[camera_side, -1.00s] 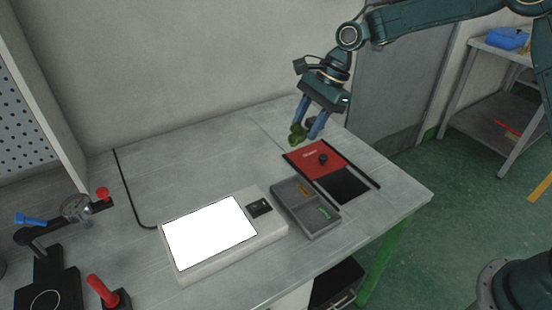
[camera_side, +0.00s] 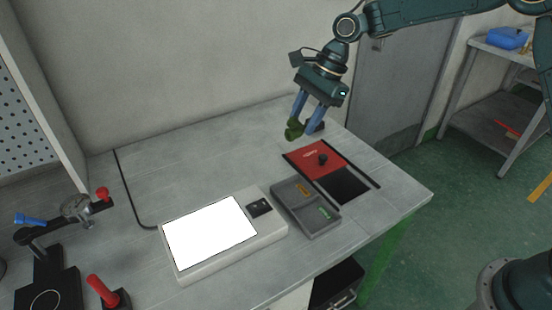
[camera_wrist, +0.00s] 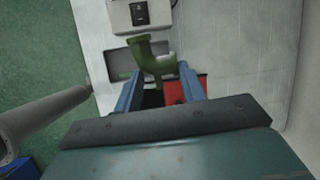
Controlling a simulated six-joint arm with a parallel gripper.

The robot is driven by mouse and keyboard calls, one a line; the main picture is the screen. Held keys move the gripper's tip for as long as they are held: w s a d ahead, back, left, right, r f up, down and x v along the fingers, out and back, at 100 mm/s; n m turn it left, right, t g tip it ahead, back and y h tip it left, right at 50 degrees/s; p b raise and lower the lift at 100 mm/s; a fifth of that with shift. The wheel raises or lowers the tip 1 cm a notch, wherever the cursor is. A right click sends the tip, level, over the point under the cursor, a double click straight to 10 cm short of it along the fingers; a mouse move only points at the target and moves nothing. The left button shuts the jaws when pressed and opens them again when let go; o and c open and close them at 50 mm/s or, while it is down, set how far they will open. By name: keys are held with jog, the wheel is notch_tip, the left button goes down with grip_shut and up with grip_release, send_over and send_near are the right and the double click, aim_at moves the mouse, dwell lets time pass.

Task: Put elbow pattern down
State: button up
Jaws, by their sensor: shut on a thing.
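The elbow pattern (camera_side: 293,129) is a green bent tube piece. My gripper (camera_side: 305,123) is shut on it with two blue fingers and holds it above the back right of the grey workbench. In the wrist view the elbow pattern (camera_wrist: 154,60) shows between and beyond the fingers of my gripper (camera_wrist: 161,84), its bend and flanged end in sight. The part of it between the fingertips is partly hidden in the side view.
A red-and-black panel (camera_side: 312,156) with a dark knob lies below the gripper. A light box (camera_side: 180,271) with a bright white top is at front. The bench's back left is clear.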

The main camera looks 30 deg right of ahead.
jog(key=s+a+r, duration=0.1)
jog(key=a+r, duration=0.1)
jog(key=a, duration=1)
jog(key=s+a+r+m+g+h, duration=0.1)
jog(key=a+r, duration=0.1)
jog(key=a, duration=1)
jog(key=shift+r, duration=0.35)
jog(key=shift+f, duration=0.15)
notch_tip(320, 180, down, 16)
jog(key=shift+r, duration=0.25)
jog(key=shift+f, duration=2.15)
jog(key=shift+f, duration=0.15)
